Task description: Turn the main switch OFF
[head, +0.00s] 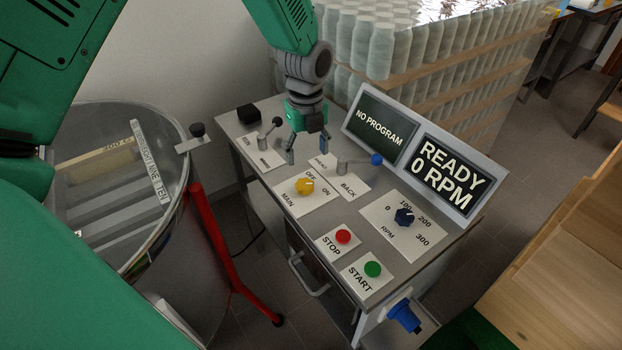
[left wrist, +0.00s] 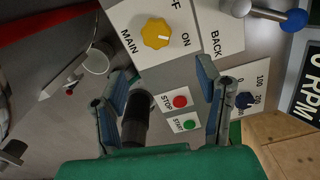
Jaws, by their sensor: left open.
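The main switch is a yellow knob (head: 304,186) on a white plate marked MAIN, OFF and ON, on the sloping control panel. Its white mark points towards ON. It also shows in the left wrist view (left wrist: 156,33), at the top, beyond the fingertips. My left gripper (head: 306,153) is open and empty, pointing down over the panel just behind the knob and apart from it. Its two fingers (left wrist: 163,80) show spread in the left wrist view, with nothing between them. My right gripper is not in view.
Close by are a lever with a blue ball (head: 376,160), a lever with a black ball (head: 277,122), the blue RPM dial (head: 404,216), the red STOP button (head: 343,237) and green START button (head: 373,269). The screens (head: 448,172) read NO PROGRAM and READY 0 RPM. A drum (head: 165,235) stands left.

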